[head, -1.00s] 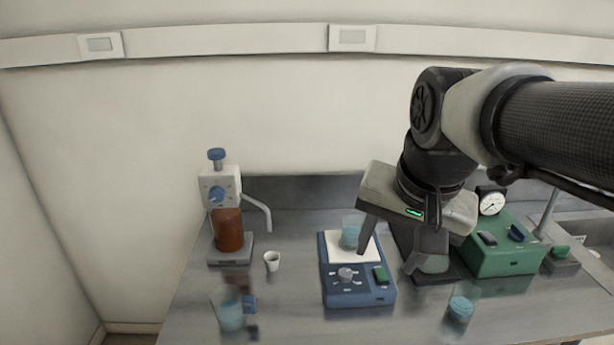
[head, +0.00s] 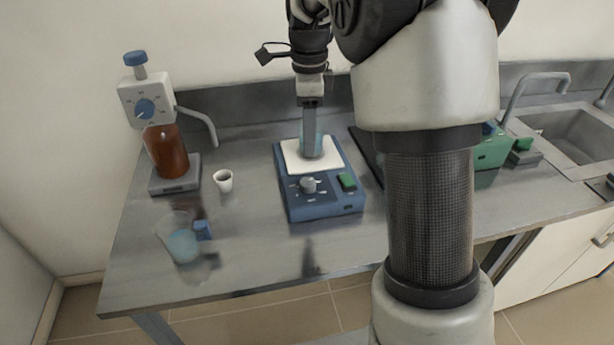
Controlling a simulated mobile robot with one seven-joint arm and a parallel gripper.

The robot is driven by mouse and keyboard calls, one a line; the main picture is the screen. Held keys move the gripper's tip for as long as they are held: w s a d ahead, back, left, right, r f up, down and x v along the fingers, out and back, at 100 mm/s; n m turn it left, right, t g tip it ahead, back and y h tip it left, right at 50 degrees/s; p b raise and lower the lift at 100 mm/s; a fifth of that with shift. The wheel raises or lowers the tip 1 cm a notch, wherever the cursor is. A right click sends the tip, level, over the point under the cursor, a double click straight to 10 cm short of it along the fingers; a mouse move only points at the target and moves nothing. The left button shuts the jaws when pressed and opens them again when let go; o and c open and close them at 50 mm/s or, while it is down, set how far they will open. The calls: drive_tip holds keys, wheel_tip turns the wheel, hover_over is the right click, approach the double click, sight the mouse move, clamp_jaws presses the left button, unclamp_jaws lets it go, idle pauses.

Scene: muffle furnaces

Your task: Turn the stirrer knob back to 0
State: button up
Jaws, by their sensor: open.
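The stirrer (head: 320,205) is a blue box with a white top plate (head: 333,159) in the middle of the bench. Its grey knob (head: 309,185) sits on the sloped front panel with white marks around it. A green switch (head: 347,181) is to the right of the knob. My gripper (head: 312,150) points down over the plate, behind the knob and apart from it. I see it edge-on, open, with one finger hiding the other. A clear beaker with bluish contents (head: 319,141) shows partly behind the finger. I cannot tell whether they touch.
A bottle-top dispenser on a brown bottle (head: 168,150) and a small white cup (head: 223,180) stand left. A beaker of blue liquid (head: 183,244) is at front left. My arm covers much of the right side, partly hiding a green device (head: 493,150). A sink (head: 575,135) lies far right.

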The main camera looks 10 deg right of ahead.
sight(309, 182)
wheel_tip(309, 182, down, 13)
drive_tip(key=shift+f+b, duration=0.1)
drive_tip(key=shift+b, duration=0.85)
drive_tip(key=c, duration=1.1)
drive_tip(key=shift+o, duration=0.2)
